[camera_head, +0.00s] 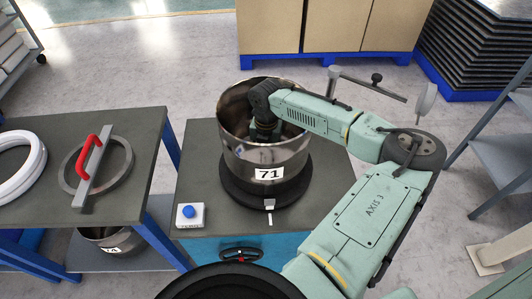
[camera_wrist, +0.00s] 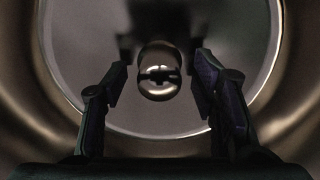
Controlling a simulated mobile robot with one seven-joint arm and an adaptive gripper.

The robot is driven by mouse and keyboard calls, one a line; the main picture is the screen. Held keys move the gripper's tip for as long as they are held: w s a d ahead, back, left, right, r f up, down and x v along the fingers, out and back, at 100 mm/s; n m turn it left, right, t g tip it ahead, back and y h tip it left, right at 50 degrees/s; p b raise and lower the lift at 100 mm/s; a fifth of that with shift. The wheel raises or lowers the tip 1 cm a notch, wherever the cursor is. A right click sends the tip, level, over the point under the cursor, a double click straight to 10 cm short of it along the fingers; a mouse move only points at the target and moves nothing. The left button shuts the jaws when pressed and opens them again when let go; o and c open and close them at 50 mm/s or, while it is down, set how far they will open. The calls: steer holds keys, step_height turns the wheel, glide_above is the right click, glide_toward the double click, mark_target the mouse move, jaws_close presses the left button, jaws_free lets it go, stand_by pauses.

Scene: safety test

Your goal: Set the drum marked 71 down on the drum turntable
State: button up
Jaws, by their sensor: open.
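The drum marked 71 (camera_head: 238,160) is a shiny, open-topped metal drum with a white label on its front. It stands upright on the black round drum turntable (camera_head: 236,194) on the middle table. My gripper (camera_wrist: 160,72) reaches down inside the drum, and the drum wall hides its fingers in the head view. In the wrist view its two fingers are apart, one on each side of a rounded metal knob (camera_wrist: 158,82) inside the drum. A gap shows between each finger and the knob. A pale mark on the turntable's front rim faces a white line on the table.
A small box with a blue button (camera_head: 189,213) sits left of the turntable. The left table (camera_head: 30,205) holds a red-handled ring (camera_head: 122,165) and white rings (camera_head: 18,165); another drum (camera_head: 112,240) is on its lower shelf. Grey shelving (camera_head: 500,160) stands at the right.

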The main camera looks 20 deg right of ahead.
step_height(320, 180, up, 19)
steer(key=shift+p, duration=0.4)
stand_by(0.7)
steer(key=shift+r, duration=0.1)
stand_by(0.5)
